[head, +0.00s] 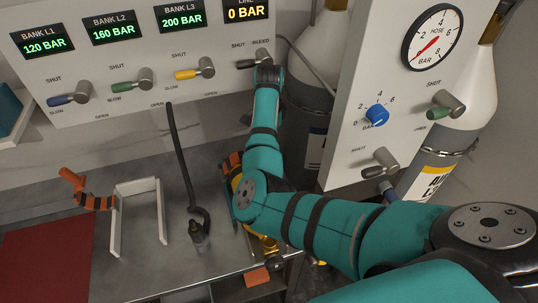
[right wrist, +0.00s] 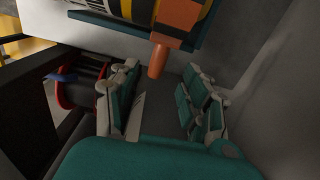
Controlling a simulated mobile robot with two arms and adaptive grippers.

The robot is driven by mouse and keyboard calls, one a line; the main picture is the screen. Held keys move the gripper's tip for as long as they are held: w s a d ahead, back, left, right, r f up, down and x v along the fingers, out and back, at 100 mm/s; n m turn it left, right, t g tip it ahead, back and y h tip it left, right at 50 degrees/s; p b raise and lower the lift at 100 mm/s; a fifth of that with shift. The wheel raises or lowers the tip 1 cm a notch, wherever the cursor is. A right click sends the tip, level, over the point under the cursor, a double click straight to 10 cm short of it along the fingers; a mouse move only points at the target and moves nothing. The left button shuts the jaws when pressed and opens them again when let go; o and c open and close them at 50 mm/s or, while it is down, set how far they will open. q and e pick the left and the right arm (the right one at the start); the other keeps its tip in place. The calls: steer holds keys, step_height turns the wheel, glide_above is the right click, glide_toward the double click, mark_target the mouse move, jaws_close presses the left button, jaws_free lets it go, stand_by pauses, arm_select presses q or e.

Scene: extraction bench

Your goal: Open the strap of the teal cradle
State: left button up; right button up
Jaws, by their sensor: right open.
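The teal cradle (head: 226,196) stands on the bench, mostly hidden behind my right arm in the head view. It holds a yellow and black cylinder (right wrist: 116,7), and an orange strap (head: 232,162) crosses it. In the right wrist view, the strap (right wrist: 183,17) has an orange lever (right wrist: 158,62) pointing down from the cradle's edge (right wrist: 128,30). My right gripper (right wrist: 160,82) is open, its fingers on either side of the lever's end; I cannot tell whether they touch it. The head view hides this gripper behind my arm. My left gripper is not in view.
A white frame cradle (head: 115,228) with an orange strap (head: 97,203) stands left on the bench. A dark hose (head: 178,150) rises from the bench beside the teal cradle. The valve panel (head: 130,60) is behind, and a gauge panel (head: 350,90) and gas cylinders (head: 465,95) stand right.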

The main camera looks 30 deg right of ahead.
step_height(320, 180, down, 6)
steer(key=shift+p, duration=0.3)
steer(key=shift+f, duration=0.55)
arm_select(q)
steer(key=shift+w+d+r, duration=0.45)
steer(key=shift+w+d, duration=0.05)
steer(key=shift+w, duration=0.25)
arm_select(e)
jaws_close()
